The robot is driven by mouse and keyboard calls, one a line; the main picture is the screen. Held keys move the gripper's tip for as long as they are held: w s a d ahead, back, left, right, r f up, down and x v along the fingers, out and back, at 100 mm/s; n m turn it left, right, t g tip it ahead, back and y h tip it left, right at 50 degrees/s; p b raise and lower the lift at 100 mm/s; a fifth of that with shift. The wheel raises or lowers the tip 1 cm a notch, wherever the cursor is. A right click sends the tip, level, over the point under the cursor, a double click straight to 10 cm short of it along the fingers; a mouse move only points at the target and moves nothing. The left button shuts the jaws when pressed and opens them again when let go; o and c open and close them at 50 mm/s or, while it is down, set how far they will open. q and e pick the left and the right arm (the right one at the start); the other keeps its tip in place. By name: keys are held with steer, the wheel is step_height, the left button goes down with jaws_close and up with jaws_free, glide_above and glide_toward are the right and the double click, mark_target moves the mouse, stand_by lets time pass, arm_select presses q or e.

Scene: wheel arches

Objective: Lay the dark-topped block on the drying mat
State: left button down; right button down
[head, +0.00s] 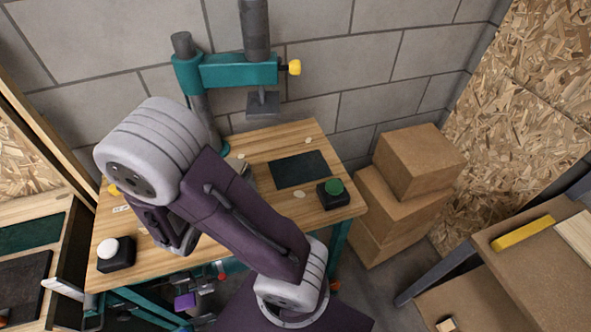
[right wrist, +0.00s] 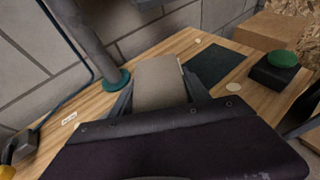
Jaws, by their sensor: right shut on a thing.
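My right gripper (right wrist: 158,96) is shut on a block (right wrist: 160,76). In the head view only a small grey part of the block (head: 247,174) shows past my right arm, which hides the gripper. A dark flat mat (head: 298,169), likely the drying mat, lies bare on the wooden table; it also shows right of the block in the right wrist view (right wrist: 218,62). The block is left of this mat, apart from it. My left gripper is not in view.
A teal press stand (head: 225,70) rises at the table's back. A green button box (head: 333,193) stands beside the mat, and a white button box (head: 115,254) at the front left. Cardboard boxes (head: 420,160) are stacked to the right. Another bench (head: 40,270) is at left.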

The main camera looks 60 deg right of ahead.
steer(key=s+d+m+g+b, duration=0.3)
steer(key=s+d+b, duration=0.3)
steer(key=d, duration=0.9)
steer(key=s+d+m+g+b, duration=0.2)
steer(key=s+d+m+g, duration=0.3)
steer(key=s, duration=1)
steer(key=p, duration=0.6)
glide_above(303, 166)
steer(key=shift+n, duration=0.4)
step_height(303, 166, down, 7)
steer(key=shift+r, duration=0.1)
step_height(303, 166, down, 4)
steer(key=shift+s+r+b, duration=0.1)
steer(key=shift+b, duration=0.2)
steer(key=shift+f, duration=0.35)
steer(key=c, duration=0.5)
jaws_free()
